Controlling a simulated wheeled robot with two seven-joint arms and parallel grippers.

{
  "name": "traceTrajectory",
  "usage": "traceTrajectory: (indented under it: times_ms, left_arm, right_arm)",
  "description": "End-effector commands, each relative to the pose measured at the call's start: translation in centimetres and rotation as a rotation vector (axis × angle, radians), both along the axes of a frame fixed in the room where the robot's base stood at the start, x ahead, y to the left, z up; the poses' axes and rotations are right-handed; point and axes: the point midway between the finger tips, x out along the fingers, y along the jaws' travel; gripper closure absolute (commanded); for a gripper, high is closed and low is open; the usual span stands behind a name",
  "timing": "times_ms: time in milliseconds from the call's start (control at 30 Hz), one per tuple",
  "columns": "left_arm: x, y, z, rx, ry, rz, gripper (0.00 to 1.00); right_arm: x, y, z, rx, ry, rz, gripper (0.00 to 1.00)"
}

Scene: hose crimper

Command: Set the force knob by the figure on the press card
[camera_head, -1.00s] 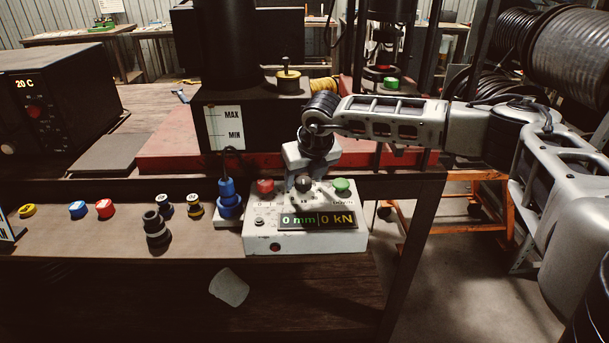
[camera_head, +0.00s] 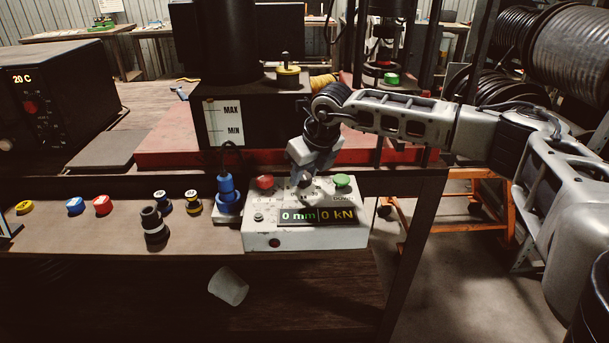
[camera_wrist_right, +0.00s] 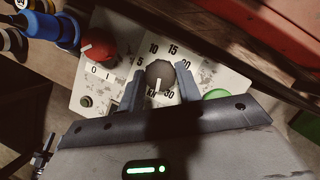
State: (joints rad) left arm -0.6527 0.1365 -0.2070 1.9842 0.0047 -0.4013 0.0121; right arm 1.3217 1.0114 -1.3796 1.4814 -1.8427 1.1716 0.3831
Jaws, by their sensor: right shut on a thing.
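The force knob is a dark round knob (camera_wrist_right: 160,75) with a white pointer line, set in the pale control box (camera_head: 262,238). In the right wrist view its pointer faces down toward my gripper, and the printed scale around it shows figures such as 10, 15 and 30. My right gripper (camera_wrist_right: 157,92) is shut on the knob, a finger on either side. In the head view the right gripper (camera_head: 305,182) comes down on the box top and mostly hides the knob. No press card with a legible figure can be made out. My left gripper is out of view.
A red knob (camera_head: 265,182) and a green button (camera_head: 342,181) flank the force knob. The box display (camera_head: 317,217) reads 0 mm and 0 kN. A blue fitting (camera_head: 228,198) stands close left. A white cup (camera_head: 228,286) lies below.

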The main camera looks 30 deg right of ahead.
Motion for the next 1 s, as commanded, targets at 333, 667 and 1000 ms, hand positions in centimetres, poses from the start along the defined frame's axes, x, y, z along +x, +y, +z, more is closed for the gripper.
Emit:
traceTrajectory:
  times_ms: [333,667,1000]
  left_arm:
    - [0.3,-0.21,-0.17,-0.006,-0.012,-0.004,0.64]
    - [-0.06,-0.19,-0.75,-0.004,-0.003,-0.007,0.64]
    - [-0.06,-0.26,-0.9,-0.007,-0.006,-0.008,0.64]
  right_arm:
    - [0.12,-0.3,-0.06,0.003,-0.002,0.321,0.89]
    - [0.25,-0.42,0.01,0.004,-0.002,0.636,0.89]
    - [0.43,-0.46,0.09,0.004,-0.004,0.953,0.89]
